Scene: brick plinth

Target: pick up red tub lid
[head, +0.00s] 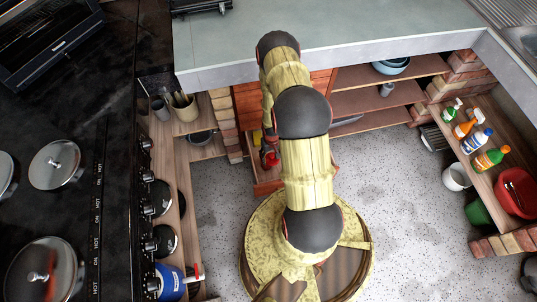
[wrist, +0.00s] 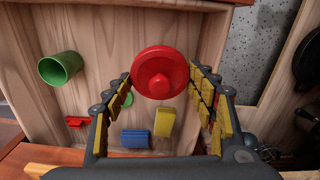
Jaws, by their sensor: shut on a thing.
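The red tub lid (wrist: 160,72) is round with a raised knob in its middle. In the wrist view it sits between the fingertips of my gripper (wrist: 160,80), one finger at each side of its rim. My gripper is shut on it. The lid is in front of the wooden drawer's inside (wrist: 95,25); how far above the drawer floor I cannot tell. In the head view my gripper (head: 270,157) is partly hidden by my arm, with some red showing at it over the open drawer (head: 267,187).
The drawer also holds a green cup (wrist: 61,68), a small red piece (wrist: 77,122), a blue block (wrist: 135,138) and a yellow block (wrist: 165,122). A stove (head: 80,150) stands left; bottles (head: 477,140) stand on a shelf right.

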